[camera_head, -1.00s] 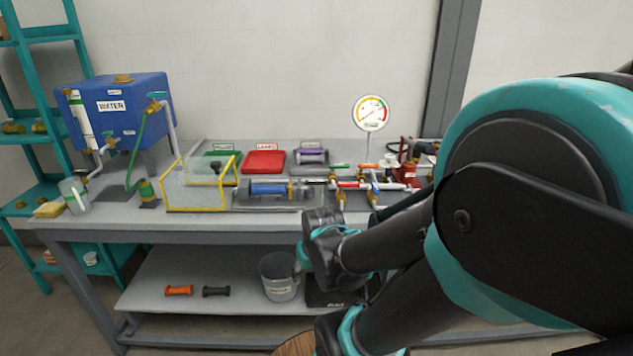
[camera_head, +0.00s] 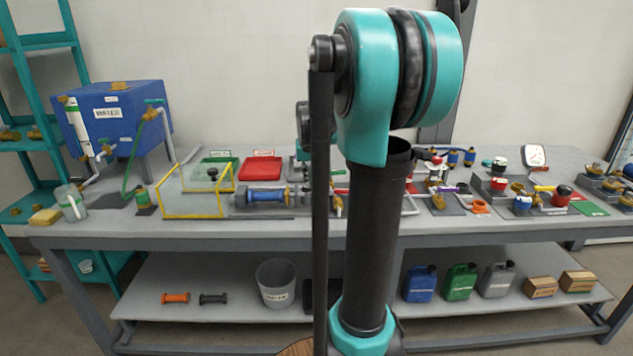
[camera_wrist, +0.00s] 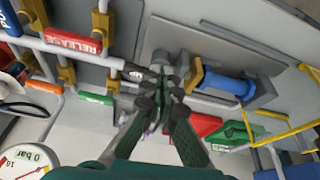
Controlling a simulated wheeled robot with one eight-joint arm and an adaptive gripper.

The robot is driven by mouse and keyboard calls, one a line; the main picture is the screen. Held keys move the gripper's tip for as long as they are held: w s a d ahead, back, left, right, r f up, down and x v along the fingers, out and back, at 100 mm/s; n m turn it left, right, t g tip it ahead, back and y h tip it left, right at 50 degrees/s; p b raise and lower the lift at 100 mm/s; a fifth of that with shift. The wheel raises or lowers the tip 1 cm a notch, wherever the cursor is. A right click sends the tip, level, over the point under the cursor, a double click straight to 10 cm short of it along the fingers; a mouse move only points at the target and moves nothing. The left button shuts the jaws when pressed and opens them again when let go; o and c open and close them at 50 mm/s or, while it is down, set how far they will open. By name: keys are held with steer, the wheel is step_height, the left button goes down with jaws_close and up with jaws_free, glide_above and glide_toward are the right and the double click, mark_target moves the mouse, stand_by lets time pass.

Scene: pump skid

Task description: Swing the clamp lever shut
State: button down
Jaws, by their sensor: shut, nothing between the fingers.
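A small dark and white piece (camera_wrist: 135,72) sits at the pipe end just left of the fingertips. I cannot tell whether it is the clamp lever, and no lever is clearly readable elsewhere. In the head view my arm hides the gripper and the bench behind it.
A yellow-edged clear guard (camera_head: 192,193) stands left of the cylinder. Red (camera_head: 261,168) and green trays lie behind. The blue water tank (camera_head: 112,115) is far left.

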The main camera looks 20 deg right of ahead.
step_height(320, 180, up, 5)
steer(key=m, duration=0.1)
glide_above(313, 191)
steer(key=w+d, duration=0.2)
steer(key=w, duration=0.1)
steer(key=shift+s+d+f, duration=0.15)
steer(key=shift+f, duration=0.15)
steer(key=x, duration=1)
steer(key=shift+d, duration=0.15)
steer(key=shift+s+a, duration=0.15)
steer(key=shift+s, duration=0.45)
steer(key=shift+s+a, duration=0.2)
steer(key=shift+s, duration=0.4)
steer(key=shift+s+a, duration=0.25)
steer(key=shift+s, duration=0.55)
